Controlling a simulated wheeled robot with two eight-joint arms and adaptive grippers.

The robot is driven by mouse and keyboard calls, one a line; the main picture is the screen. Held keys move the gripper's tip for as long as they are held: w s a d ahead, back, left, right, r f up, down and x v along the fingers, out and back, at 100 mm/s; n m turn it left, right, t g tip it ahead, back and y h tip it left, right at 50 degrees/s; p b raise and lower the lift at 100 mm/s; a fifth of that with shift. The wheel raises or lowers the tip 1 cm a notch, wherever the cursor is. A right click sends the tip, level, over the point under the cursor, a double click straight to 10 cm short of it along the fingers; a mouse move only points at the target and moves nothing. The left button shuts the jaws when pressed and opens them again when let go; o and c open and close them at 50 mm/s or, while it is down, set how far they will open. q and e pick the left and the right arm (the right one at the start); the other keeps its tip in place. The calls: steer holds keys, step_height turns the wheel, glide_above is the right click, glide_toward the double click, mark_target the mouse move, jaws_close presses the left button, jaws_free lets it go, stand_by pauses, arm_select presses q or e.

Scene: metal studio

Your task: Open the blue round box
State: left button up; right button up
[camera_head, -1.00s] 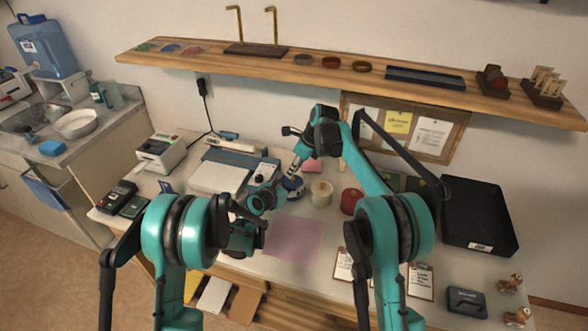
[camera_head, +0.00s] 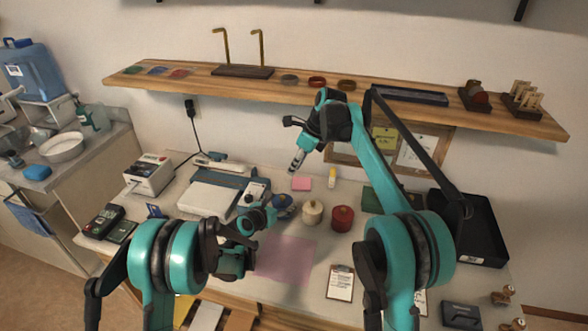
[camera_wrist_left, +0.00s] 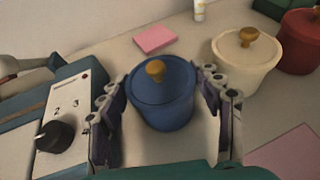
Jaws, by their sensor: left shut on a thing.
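The blue round box (camera_wrist_left: 165,112) stands on the table with its blue lid (camera_wrist_left: 150,84) and wooden knob (camera_wrist_left: 156,70) on top. In the head view the box (camera_head: 284,209) is partly hidden by my left gripper (camera_head: 272,212). In the left wrist view my left gripper (camera_wrist_left: 163,110) has one finger on each side of the box and is shut on its body. My right gripper (camera_head: 295,166) is in the air above and behind the box, pointing down. Its fingers look like one narrow bar, so I cannot tell whether they are open.
A cream round box (camera_head: 312,214) and a red round box (camera_head: 342,219) stand right of the blue one. A device with a dial (camera_wrist_left: 58,135) is close on the left. A pink note pad (camera_head: 301,184) lies behind. A pink mat (camera_head: 287,262) leaves free room in front.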

arm_select(q)
steer(key=o, duration=1.8)
steer(key=shift+c, duration=0.2)
